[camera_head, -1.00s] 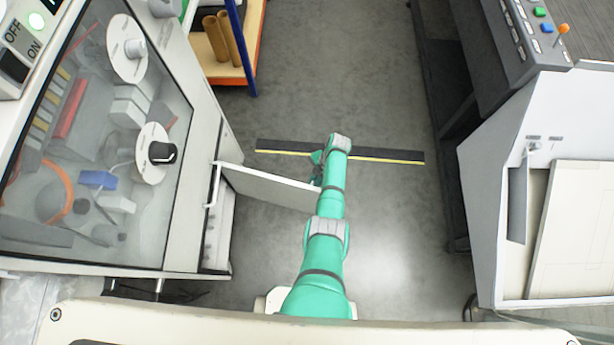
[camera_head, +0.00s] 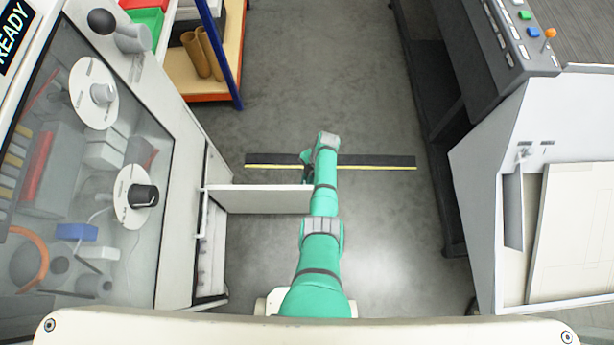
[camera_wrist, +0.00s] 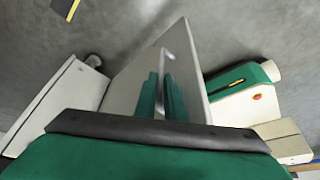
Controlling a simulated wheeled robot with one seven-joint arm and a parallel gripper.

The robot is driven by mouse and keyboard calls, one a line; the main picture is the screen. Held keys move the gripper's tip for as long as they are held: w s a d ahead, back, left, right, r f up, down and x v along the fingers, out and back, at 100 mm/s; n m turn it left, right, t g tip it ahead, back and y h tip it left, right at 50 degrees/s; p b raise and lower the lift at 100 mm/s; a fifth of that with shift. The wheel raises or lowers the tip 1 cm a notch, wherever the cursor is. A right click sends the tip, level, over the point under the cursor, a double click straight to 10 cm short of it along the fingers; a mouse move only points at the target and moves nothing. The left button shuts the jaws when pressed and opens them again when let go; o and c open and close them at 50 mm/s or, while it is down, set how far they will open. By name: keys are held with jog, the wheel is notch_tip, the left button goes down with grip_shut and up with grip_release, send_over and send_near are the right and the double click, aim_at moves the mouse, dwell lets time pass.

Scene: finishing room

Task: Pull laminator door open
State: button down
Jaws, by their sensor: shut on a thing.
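The laminator (camera_head: 186,235) stands at the left in the head view, a pale cabinet with a clear front window. Its low door (camera_head: 262,198) is a pale panel, swung out and standing about square to the cabinet side. The door also fills the middle of the wrist view (camera_wrist: 142,70). My gripper (camera_wrist: 162,92) is at the door, its two green fingers closed around the slim upright handle (camera_wrist: 163,60). In the head view my arm covers the door's free end and most of the gripper.
A dark floor strip with a yellow edge (camera_head: 375,162) lies beyond the door. A shelf (camera_head: 196,85) with brown tubes stands at the upper left. A dark bench and a white machine (camera_head: 485,185) line the right. Grey floor is free between.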

jog(key=c, duration=1.8)
grip_release()
jog(key=shift+s+a, duration=0.25)
jog(key=shift+a, duration=0.35)
jog(key=shift+c, duration=0.2)
jog(key=shift+d, duration=0.15)
jog(key=shift+w+d, duration=0.15)
jog(key=shift+d, duration=0.05)
jog(key=shift+r, duration=0.1)
jog(key=shift+w+d+r, duration=0.1)
jog(key=shift+w+r, duration=0.05)
jog(key=shift+r, duration=0.05)
jog(key=v, duration=1)
jog(key=shift+d+r, duration=0.1)
